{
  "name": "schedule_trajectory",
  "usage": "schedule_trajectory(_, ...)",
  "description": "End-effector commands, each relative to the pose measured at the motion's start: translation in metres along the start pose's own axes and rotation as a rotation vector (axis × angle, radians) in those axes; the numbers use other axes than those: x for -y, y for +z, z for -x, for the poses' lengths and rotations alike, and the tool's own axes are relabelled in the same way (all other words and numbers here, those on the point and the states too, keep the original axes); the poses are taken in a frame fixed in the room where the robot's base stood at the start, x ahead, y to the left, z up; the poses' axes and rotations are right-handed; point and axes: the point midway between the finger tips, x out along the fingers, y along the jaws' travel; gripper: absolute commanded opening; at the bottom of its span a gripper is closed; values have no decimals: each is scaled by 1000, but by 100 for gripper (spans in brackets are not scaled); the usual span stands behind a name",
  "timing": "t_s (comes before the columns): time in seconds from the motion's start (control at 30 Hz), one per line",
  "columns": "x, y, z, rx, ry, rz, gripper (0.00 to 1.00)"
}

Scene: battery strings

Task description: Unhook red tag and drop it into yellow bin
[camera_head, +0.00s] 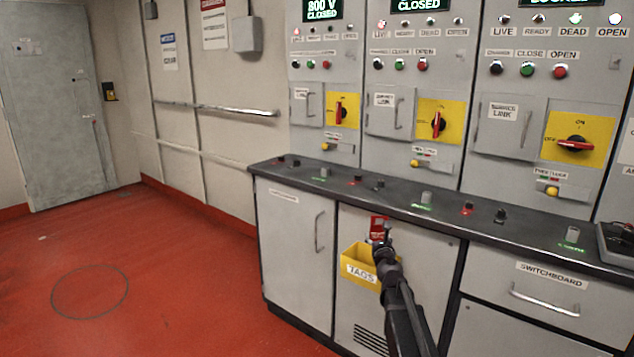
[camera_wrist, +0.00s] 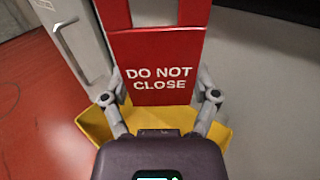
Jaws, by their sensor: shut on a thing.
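The red tag (camera_head: 377,228) shows in the head view just above the yellow bin, partly covered by my gripper (camera_head: 383,240). In the wrist view the red tag (camera_wrist: 158,62) reads "DO NOT CLOSE" and hangs upright between the two fingers of my gripper (camera_wrist: 160,98). My gripper is shut on the tag. The yellow bin (camera_head: 359,268), marked "TAGS", is fixed on the cabinet front in the head view. In the wrist view the bin (camera_wrist: 95,125) lies below and behind the tag. Whether the tag is still on a hook cannot be told.
The dark counter edge (camera_head: 345,193) of the switchboard runs above the bin, with small knobs and labels on it. Grey panels with red rotary switches (camera_head: 438,124) stand behind. A cabinet handle (camera_head: 319,231) is left of the bin. The red floor (camera_head: 150,270) at left is clear.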

Motion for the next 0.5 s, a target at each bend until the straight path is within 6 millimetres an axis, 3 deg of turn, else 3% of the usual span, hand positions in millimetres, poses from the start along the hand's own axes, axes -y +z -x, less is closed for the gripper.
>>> schedule_trajectory(0.07, 0, 0, 0, 0, 0, 0, 29)
schedule_trajectory(0.1, 0, 0, 0, 0, 0, 0, 89)
schedule_trajectory(0.13, 0, 0, 0, 0, 0, 0, 98)
schedule_trajectory(0.5, 0, 0, 0, 0, 0, 0, 100)
